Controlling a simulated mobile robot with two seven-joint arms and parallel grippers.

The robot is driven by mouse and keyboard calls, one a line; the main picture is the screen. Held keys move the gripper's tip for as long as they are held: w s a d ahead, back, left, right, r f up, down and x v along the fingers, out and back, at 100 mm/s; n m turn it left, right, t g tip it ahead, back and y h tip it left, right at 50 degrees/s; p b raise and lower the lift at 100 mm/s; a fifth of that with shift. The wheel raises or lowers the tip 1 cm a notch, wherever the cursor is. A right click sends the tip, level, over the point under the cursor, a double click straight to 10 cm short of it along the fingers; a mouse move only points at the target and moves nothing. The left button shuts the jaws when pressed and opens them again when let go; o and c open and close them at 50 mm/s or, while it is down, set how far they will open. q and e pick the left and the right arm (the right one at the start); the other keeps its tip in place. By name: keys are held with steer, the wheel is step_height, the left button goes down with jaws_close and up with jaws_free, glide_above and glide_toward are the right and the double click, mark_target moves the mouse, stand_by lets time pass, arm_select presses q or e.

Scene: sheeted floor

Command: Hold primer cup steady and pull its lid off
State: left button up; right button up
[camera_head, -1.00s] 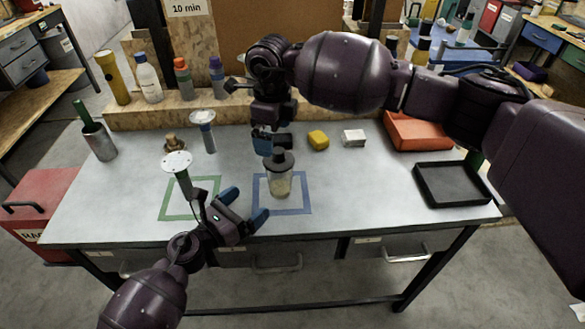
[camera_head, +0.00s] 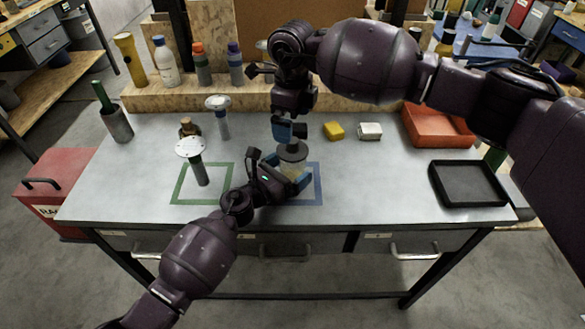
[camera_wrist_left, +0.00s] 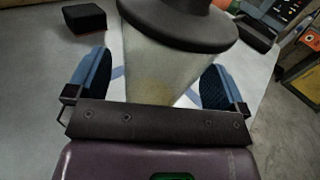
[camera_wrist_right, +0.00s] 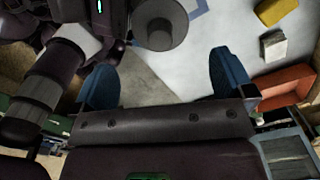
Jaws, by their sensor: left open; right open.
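The primer cup (camera_head: 292,169) is clear with pale contents and stands upright in the blue square outline (camera_head: 318,186). Its dark lid (camera_head: 293,151) with a knob is on top. My left gripper (camera_head: 288,172) is open around the cup's body. In the left wrist view the cup (camera_wrist_left: 160,75) is between its fingers, with gaps visible on both sides, and the lid (camera_wrist_left: 185,28) is above. My right gripper (camera_head: 290,131) is open just above the lid. In the right wrist view the lid (camera_wrist_right: 160,28) lies beyond the fingers, not between them.
A white-disc-topped dark post (camera_head: 199,168) stands at the green square outline (camera_head: 181,188). A yellow block (camera_head: 334,131), a white block (camera_head: 370,131), a red-orange bin (camera_head: 437,126) and a black tray (camera_head: 468,184) are to the right. The table's front middle is clear.

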arm_select(q)
steer(key=shift+w+d, duration=0.45)
steer(key=shift+c, duration=0.3)
